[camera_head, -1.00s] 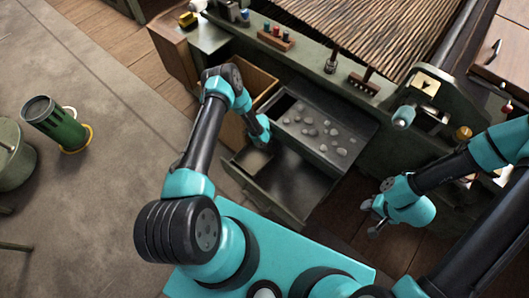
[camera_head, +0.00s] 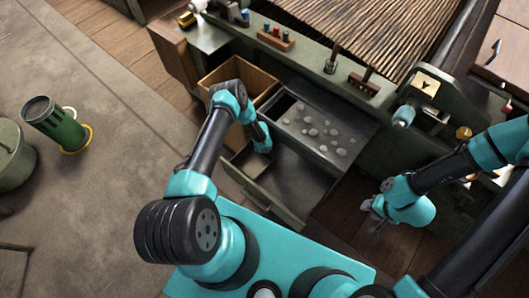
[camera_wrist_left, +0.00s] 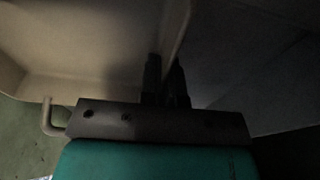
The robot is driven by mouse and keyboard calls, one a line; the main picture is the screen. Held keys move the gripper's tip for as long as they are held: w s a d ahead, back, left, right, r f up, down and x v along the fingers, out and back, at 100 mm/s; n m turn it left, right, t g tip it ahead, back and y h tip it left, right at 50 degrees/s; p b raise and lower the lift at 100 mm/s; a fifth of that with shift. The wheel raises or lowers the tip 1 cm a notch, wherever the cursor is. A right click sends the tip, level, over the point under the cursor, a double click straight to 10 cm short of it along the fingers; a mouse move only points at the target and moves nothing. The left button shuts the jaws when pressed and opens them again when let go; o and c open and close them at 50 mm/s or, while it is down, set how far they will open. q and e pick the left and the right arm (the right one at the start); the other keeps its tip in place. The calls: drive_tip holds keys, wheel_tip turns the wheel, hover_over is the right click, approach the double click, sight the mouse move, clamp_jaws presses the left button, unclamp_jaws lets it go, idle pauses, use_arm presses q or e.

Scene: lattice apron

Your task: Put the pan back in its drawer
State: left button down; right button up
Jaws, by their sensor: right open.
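A lower drawer (camera_head: 262,201) stands open below the bench in the head view, with a light compartment at its left and a grey floor at its right. I cannot pick out the pan for certain. My left gripper (camera_head: 264,150) is down inside this drawer. In the left wrist view its fingers (camera_wrist_left: 167,85) stand either side of a thin upright wall (camera_wrist_left: 178,30); whether they press on it, and whether it is a pan rim or a divider, I cannot tell. My right gripper (camera_head: 374,217) is open and empty, right of the drawer.
A dark tray with several pale stones (camera_head: 345,132) juts out above the lower drawer. An open wooden drawer (camera_head: 241,72) is left of it. A hook-shaped handle (camera_wrist_left: 50,120) shows in the left wrist view.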

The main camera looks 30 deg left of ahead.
use_arm(q)
drive_tip(key=c, duration=1.8)
unclamp_jaws()
drive_tip(key=shift+f, duration=0.1)
drive_tip(key=o, duration=0.5)
drive_tip(key=r, duration=0.4)
drive_tip(key=a+r, duration=0.1)
drive_tip(key=r, duration=0.7)
drive_tip(key=shift+w+a+r, duration=0.1)
drive_tip(key=shift+w+a, duration=0.1)
drive_tip(key=shift+a, duration=0.2)
